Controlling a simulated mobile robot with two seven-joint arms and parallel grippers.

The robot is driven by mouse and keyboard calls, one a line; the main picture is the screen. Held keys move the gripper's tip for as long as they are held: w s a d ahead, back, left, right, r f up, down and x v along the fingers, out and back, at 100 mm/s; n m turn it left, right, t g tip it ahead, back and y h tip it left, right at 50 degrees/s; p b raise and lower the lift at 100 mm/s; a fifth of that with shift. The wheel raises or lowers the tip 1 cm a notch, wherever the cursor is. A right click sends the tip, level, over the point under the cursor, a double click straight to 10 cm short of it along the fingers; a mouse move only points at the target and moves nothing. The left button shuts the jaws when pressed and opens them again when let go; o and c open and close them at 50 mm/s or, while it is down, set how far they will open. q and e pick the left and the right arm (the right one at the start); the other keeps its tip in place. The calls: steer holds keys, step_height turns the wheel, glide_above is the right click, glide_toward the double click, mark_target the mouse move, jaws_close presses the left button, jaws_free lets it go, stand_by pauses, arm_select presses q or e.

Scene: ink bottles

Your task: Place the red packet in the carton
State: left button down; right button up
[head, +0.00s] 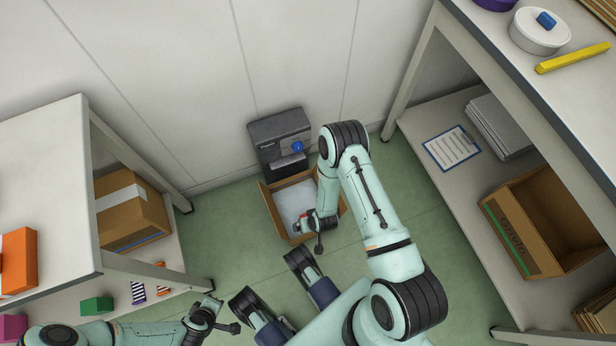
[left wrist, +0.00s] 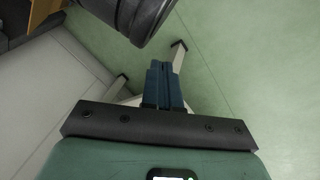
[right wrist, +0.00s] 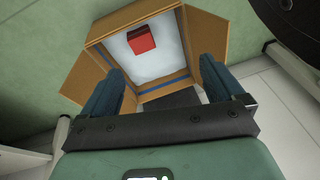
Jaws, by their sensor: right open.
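The carton (head: 268,212) stands open on the floor, flaps spread, with a white bottom; it also shows in the right wrist view (right wrist: 95,37). The red packet (right wrist: 141,40) shows inside the carton's walls against the white bottom, near one wall and apart from my fingers. My right gripper (right wrist: 162,66) is open and empty, its blue fingers spread at the carton's near side. In the head view my right arm hides part of the carton. My left gripper (left wrist: 165,80) is shut with nothing visible between its fingers, over bare floor away from the carton.
A dark machine with a blue knob (head: 280,140) stands behind the carton. A shelf table on the left holds a taped box (head: 130,210), an orange box (head: 18,260) and a green block (head: 97,306). The right shelf holds an open box (head: 545,220) and a clipboard (head: 452,147).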

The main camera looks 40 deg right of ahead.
steer(key=s+a+r+y, duration=0.1)
steer(key=s+a+r, duration=0.2)
steer(key=r, duration=0.5)
steer(key=shift+s+a+r, duration=0.15)
steer(key=shift+a+r, duration=0.15)
